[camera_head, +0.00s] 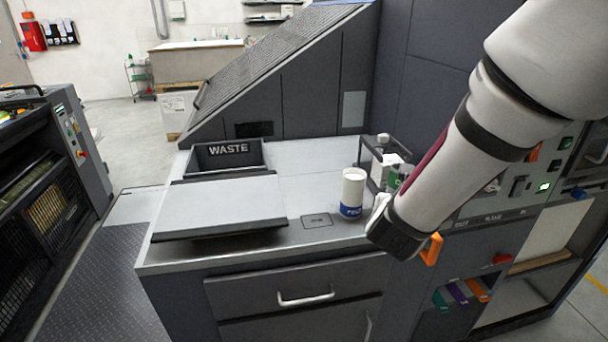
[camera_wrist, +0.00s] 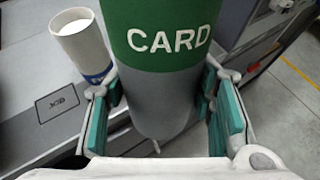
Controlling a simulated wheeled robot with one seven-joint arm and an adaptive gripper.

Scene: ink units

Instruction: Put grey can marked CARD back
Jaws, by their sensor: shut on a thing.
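The grey can marked CARD (camera_wrist: 163,108) stands large in the wrist view, with a broad green band and white lettering. My gripper (camera_wrist: 160,88) is shut on it, with a teal-padded finger on each side. In the head view my gripper (camera_head: 379,213) is at the counter's front edge, mostly hidden by my wrist. A green patch beside the arm there may be part of the can; I cannot tell for sure. Whether its base touches the counter is hidden.
A white cylinder with a blue band (camera_head: 353,190) stands on the counter close left of my gripper, beside a marked JOB square (camera_head: 317,220). A small rack with bottles (camera_head: 381,160) is behind. A WASTE bin (camera_head: 227,155) and a raised grey panel (camera_head: 222,205) lie left.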

